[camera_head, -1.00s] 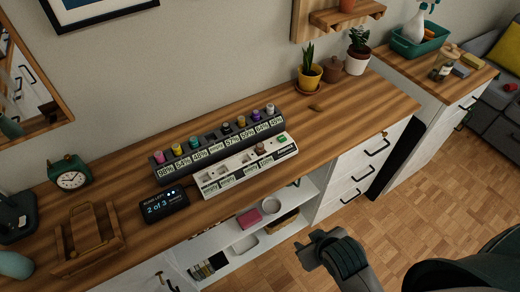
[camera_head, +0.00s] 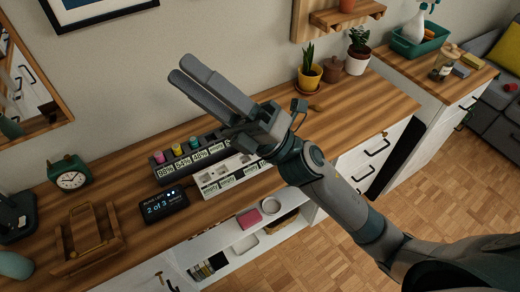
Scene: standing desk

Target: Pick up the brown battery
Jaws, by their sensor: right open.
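My right gripper (camera_head: 189,72) is open and empty, raised in front of the desk, its two grey fingers pointing up and left. It covers the right part of the dark battery rack (camera_head: 166,176) and the far right part of the white battery holder (camera_head: 208,188). The brown battery is hidden now behind my right gripper or arm; earlier a brown one stood in the white holder's right part. My left gripper is not in view.
A display (camera_head: 163,205) reading "2 of 3" stands left of the holder. A green clock (camera_head: 70,173) and a wooden stand (camera_head: 88,240) are further left. Potted plants (camera_head: 309,77) stand at the back right. Desk (camera_head: 365,105) to the right is largely clear.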

